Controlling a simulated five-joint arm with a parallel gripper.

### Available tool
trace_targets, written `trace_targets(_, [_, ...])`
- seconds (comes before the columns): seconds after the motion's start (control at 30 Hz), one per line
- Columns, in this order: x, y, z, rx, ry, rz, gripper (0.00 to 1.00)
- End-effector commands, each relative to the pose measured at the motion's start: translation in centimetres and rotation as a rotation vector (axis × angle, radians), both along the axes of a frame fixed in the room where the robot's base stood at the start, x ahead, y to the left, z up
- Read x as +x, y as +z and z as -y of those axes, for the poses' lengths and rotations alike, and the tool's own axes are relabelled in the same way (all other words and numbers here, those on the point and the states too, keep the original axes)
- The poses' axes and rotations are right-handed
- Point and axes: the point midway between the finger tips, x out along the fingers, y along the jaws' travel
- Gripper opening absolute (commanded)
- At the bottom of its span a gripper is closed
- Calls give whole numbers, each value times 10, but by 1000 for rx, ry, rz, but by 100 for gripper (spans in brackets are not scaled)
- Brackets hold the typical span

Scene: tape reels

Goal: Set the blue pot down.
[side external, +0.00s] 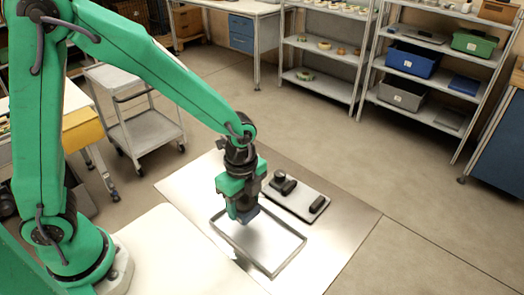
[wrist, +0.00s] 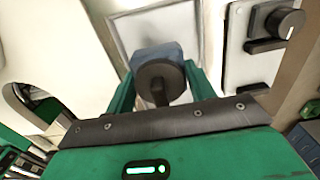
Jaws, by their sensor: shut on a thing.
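My gripper (side external: 243,208) is shut on the blue pot (side external: 251,213). In the side view the pot is mostly hidden by the jaws. In the wrist view the blue pot (wrist: 158,55) sits between the green fingers of my gripper (wrist: 159,80), with a dark round knob-like part nearest the camera. The pot is over the far left part of a shallow grey tray (side external: 266,245). The same tray shows behind the pot in the wrist view (wrist: 198,12). I cannot tell whether the pot touches the tray.
A pale board (side external: 298,203) with several black parts (side external: 288,187) lies just beyond the tray. The tray's near half is bare. Both lie on a metal sheet (side external: 340,232). Shelves (side external: 330,58) and a trolley (side external: 145,130) stand farther back.

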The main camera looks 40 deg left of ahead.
Motion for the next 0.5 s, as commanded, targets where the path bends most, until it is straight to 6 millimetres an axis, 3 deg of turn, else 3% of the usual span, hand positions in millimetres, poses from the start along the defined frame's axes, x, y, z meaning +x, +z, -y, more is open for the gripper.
trace_targets(0.33, [5,-4,-3,-1,-1,2,0])
trace_targets(0.5, [4,-17,-3,0,-1,0,0])
